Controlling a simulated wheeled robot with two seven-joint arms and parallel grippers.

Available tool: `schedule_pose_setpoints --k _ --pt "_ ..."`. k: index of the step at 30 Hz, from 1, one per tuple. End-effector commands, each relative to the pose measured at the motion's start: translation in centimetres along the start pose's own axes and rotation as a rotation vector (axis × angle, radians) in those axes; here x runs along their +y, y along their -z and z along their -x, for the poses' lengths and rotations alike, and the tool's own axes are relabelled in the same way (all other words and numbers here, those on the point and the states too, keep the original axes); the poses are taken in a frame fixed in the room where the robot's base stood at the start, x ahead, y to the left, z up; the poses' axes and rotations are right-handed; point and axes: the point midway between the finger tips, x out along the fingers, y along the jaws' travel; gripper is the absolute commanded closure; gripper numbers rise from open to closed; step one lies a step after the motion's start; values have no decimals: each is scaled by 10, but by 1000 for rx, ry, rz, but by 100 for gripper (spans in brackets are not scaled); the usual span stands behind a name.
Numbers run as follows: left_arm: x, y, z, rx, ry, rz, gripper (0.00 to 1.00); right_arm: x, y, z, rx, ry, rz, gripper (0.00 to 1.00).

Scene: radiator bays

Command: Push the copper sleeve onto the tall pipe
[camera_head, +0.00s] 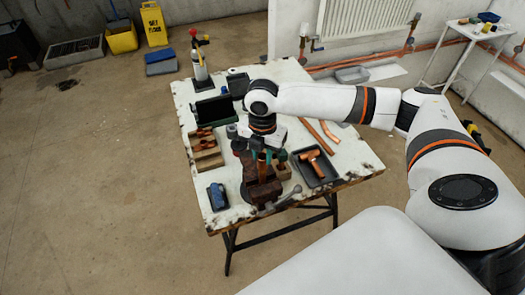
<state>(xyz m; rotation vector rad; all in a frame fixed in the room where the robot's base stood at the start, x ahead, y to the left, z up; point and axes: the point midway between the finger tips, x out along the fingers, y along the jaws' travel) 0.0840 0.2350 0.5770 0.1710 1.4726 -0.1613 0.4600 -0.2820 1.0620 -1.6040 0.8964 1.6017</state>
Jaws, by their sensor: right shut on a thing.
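My right arm comes in from the right, and its gripper (262,150) points down over the workbench, just above the dark rusty vise. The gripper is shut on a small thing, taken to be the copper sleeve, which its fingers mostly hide. An upright copper pipe (262,167) stands at the vise (263,191), directly below the gripper. I cannot tell whether the sleeve touches the pipe top or is around it. My left gripper is not in view.
The worn white workbench (356,160) carries a black tray (327,176) with a copper tee, a wooden box (205,160) of copper parts, a blue object (217,196) and loose copper pipes (319,134). A torch bottle (199,68) stands at the back left. Floor at left is open.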

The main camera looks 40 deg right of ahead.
Motion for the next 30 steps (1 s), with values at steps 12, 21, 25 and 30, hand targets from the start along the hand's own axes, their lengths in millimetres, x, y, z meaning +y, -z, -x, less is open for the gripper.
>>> schedule_pose_setpoints --k 12,21,25,30 --pt "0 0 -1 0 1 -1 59 0 0 -11 0 0 0 95" --pt "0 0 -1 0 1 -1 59 0 0 -11 0 0 0 48" --pt "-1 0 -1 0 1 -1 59 0 0 -11 0 0 0 48" --pt "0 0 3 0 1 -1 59 0 0 -8 0 0 0 48"
